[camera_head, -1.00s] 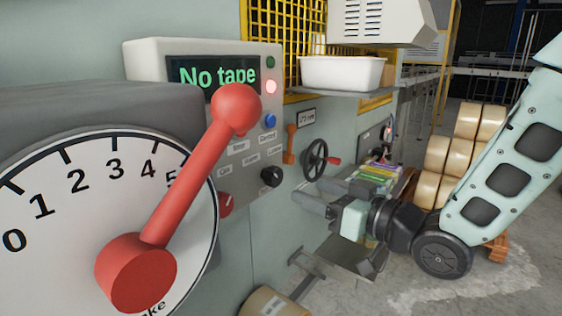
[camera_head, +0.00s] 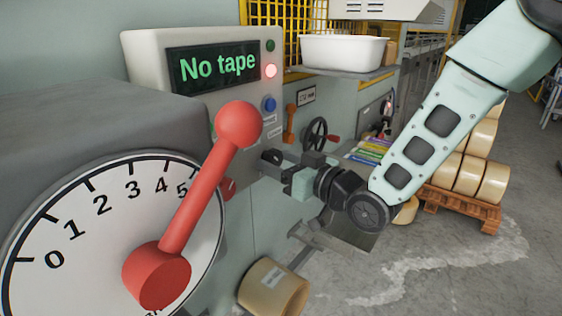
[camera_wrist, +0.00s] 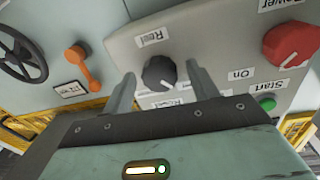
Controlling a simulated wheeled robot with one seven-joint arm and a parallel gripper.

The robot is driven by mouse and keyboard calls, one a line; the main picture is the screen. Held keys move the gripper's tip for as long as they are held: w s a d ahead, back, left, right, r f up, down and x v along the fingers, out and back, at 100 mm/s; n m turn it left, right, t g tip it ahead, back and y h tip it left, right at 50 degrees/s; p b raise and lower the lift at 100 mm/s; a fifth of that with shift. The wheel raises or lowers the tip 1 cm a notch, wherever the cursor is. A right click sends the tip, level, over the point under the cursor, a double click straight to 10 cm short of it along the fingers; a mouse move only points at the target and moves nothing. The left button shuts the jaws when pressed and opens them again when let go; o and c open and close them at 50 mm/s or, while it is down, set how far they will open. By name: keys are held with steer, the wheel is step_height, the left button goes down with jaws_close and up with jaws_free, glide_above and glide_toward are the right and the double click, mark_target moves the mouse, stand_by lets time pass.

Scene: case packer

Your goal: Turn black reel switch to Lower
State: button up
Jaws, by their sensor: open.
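The black reel switch (camera_wrist: 159,73) is a round knob on the grey control panel, under a label reading "Reel" in the upside-down wrist view. A white mark on it points towards the lower right of that view. My gripper (camera_wrist: 160,88) is open, with one finger on each side of the knob. I cannot tell whether the fingers touch it. In the head view my gripper (camera_head: 268,164) is at the panel, and the knob (camera_head: 271,156) is mostly hidden by the fingers.
A red lever (camera_head: 205,195) on a numbered dial stands large in the left foreground. A red power knob (camera_wrist: 291,45) and green button (camera_wrist: 266,103) are near the switch. An orange handle (camera_wrist: 83,66) and a black handwheel (camera_wrist: 20,58) are beside the panel.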

steer(key=c, duration=1)
steer(key=shift+m, duration=0.3)
steer(key=m, duration=0.3)
steer(key=shift+m, duration=0.3)
steer(key=m, duration=0.3)
steer(key=shift+d+r+g+p, duration=0.1)
steer(key=shift+g+p, duration=0.2)
steer(key=shift+p, duration=0.05)
steer(key=m+p, duration=0.2)
steer(key=m, duration=0.2)
steer(key=shift+m, duration=0.3)
steer(key=shift+m+g+p, duration=0.5)
steer(key=shift+m+p, duration=0.25)
steer(key=shift+m, duration=0.85)
